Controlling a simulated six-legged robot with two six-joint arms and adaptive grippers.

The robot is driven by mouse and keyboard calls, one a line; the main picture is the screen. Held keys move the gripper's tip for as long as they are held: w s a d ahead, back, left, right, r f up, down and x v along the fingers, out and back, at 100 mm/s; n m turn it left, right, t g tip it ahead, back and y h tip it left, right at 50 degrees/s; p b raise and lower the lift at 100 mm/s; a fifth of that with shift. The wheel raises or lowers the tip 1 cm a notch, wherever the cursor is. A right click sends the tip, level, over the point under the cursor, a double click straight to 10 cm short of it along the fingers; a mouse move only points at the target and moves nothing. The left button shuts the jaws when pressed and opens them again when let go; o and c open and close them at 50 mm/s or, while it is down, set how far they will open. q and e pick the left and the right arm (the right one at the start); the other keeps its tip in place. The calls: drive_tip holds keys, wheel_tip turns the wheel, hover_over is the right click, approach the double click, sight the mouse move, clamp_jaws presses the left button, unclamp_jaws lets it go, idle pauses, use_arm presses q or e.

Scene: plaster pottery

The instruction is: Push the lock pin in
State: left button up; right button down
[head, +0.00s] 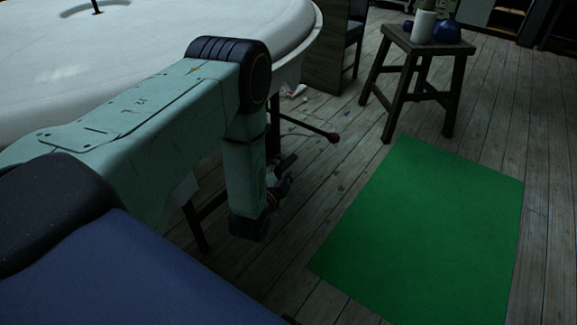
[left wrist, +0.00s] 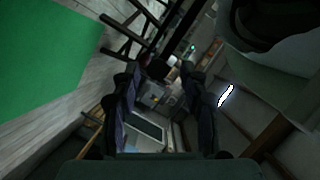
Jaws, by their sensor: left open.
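My left gripper (head: 284,180) hangs below the table's edge, to the left of and lower in the picture than the knob, partly hidden by my arm. In the left wrist view its two fingers (left wrist: 158,80) are apart, with nothing seen between them. The knob cannot be made out clearly there. My right gripper is not in view.
A green mat (head: 430,235) lies on the plank floor to the right. A dark wooden stool (head: 440,45) stands behind it, with a white cup (head: 424,27) and a blue pot (head: 447,32) on top. The table's legs stand close behind my left arm.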

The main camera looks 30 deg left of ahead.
use_arm(q)
drive_tip(key=shift+b+x, duration=0.45)
drive_tip(key=shift+x, duration=1.45)
drive_tip(key=shift+d, duration=0.1)
drive_tip(key=shift+c, duration=0.5)
drive_tip(key=shift+s, duration=0.1)
clamp_jaws()
